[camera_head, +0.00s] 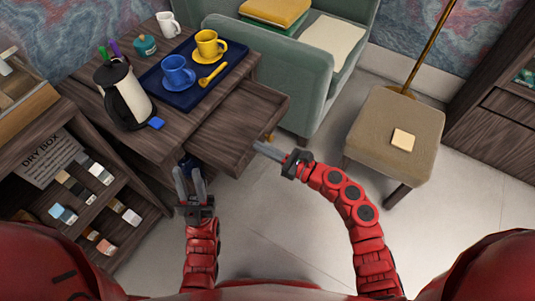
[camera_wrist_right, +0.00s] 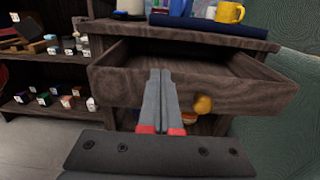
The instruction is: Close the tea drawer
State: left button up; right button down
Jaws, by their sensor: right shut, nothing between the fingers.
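The tea drawer (camera_head: 223,146) is a dark wooden drawer pulled out of the wooden desk (camera_head: 185,122), and its inside looks empty. In the right wrist view the drawer front (camera_wrist_right: 245,98) has a round golden knob (camera_wrist_right: 203,104). My right gripper (camera_head: 258,146) is shut and empty, close to the drawer front beside the knob; its fingertips in the wrist view (camera_wrist_right: 160,74) overlap the front, and I cannot tell if they touch it. My left gripper (camera_head: 188,172) is open and empty, with fingers apart, below the drawer's left side.
On the desk a blue tray (camera_head: 190,96) holds a blue cup (camera_head: 178,72) and a yellow cup (camera_head: 210,45). A kettle (camera_head: 123,95) stands left. A green armchair (camera_head: 300,85) stands close right of the drawer, and a stool (camera_head: 395,130) farther right. The floor in front is clear.

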jog(key=a+b, duration=0.1)
jog(key=w+a+b, duration=0.1)
jog(key=b, duration=0.1)
jog(key=w+a+f+b, duration=0.1)
jog(key=b, duration=0.1)
jog(key=shift+a, duration=0.4)
jog(key=b, duration=0.4)
send_over(222, 137)
jog(key=shift+s+d+r, duration=0.4)
jog(key=shift+r, duration=0.05)
jog(key=shift+w+a, duration=0.35)
jog(key=shift+a, duration=0.1)
jog(key=shift+d, duration=0.15)
